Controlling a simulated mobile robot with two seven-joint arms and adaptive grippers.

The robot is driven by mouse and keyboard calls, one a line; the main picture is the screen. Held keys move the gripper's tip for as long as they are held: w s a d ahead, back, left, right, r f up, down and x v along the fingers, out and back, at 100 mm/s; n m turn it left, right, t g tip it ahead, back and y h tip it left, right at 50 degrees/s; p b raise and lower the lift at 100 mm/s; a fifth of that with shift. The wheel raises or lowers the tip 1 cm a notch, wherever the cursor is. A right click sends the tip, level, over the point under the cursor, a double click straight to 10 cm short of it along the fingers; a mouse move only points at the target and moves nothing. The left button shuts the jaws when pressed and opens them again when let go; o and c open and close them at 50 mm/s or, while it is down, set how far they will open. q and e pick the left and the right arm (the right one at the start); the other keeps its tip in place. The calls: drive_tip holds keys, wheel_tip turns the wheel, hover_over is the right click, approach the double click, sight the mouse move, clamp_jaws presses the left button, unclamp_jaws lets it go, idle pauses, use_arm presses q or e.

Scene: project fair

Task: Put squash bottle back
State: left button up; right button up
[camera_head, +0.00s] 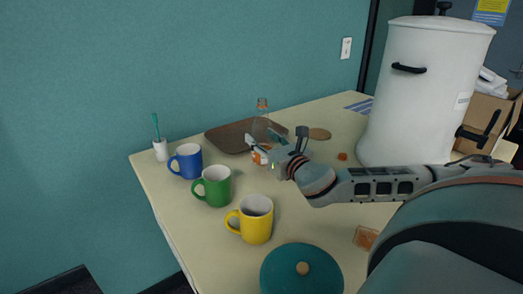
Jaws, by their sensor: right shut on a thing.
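The squash bottle (260,131) is clear with an orange-brown cap and an orange label low down. It looks upright in front of the brown tray (226,141) on the table. My right gripper (262,148) is shut on the bottle's lower part, and its fingers hide some of it. I cannot tell whether the bottle's base touches the table or the tray. My left gripper is out of view.
Blue (186,161), green (213,186) and yellow (252,219) mugs stand along the left of the table (300,225). A teal lid (301,271) lies at the front. A large white urn (418,95) stands at right. A round coaster (319,134) lies right of the tray.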

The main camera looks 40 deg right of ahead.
wheel_tip(320, 180, down, 3)
drive_tip(key=shift+b, duration=0.35)
drive_tip(key=shift+f, duration=0.2)
drive_tip(key=shift+r, duration=0.1)
drive_tip(key=o, duration=1.2)
drive_tip(key=shift+o, duration=0.2)
